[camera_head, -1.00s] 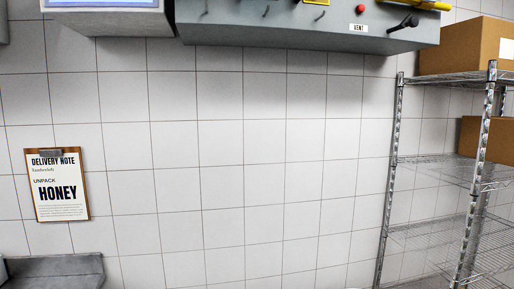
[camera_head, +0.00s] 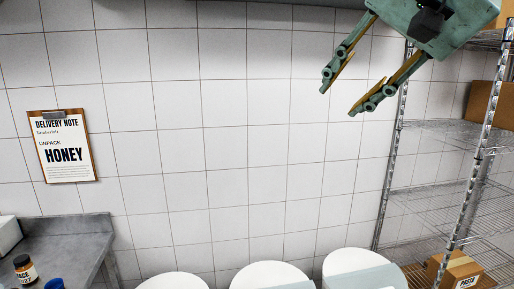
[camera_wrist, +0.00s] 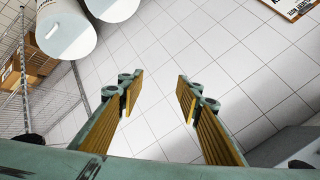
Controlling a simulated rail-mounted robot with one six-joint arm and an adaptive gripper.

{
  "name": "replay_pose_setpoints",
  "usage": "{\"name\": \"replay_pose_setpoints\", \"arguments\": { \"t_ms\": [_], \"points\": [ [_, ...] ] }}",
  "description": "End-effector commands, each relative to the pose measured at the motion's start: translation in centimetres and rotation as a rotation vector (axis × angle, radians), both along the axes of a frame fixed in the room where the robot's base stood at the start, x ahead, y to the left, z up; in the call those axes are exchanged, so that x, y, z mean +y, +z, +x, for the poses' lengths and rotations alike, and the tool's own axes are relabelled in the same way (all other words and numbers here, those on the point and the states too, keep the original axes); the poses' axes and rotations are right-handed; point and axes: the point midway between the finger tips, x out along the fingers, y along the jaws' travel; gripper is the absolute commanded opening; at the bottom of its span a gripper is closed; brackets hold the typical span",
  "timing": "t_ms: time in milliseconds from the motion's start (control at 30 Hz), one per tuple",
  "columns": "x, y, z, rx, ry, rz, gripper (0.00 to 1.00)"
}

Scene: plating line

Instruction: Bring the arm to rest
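My gripper (camera_head: 345,92) shows at the upper right in the head view, in front of the tiled wall and near the shelf rack. Its two teal fingers with yellow pads are spread apart with nothing between them. In the wrist view my gripper (camera_wrist: 157,95) is also open, with only wall tiles visible between the fingers. The rest of the arm is mostly out of view.
A wire rack (camera_head: 440,133) with cardboard boxes stands on the right. White rounded containers (camera_head: 270,276) line the bottom. A grey counter (camera_head: 70,228) at lower left holds a small labelled jar (camera_head: 26,270). A delivery note clipboard (camera_head: 63,147) reads "UNPACK HONEY".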

Motion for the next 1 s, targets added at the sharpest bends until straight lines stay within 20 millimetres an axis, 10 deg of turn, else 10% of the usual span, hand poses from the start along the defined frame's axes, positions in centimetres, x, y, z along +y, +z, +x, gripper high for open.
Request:
{"name": "replay_pose_setpoints", "arguments": {
  "t_ms": [600,1000],
  "points": [
    [-2.6,-22.0,-18.0,0.309,0.317,-0.419,0.32],
    [-4.7,-28.0,-24.4,0.411,0.437,-0.553,0.32]
  ]
}}
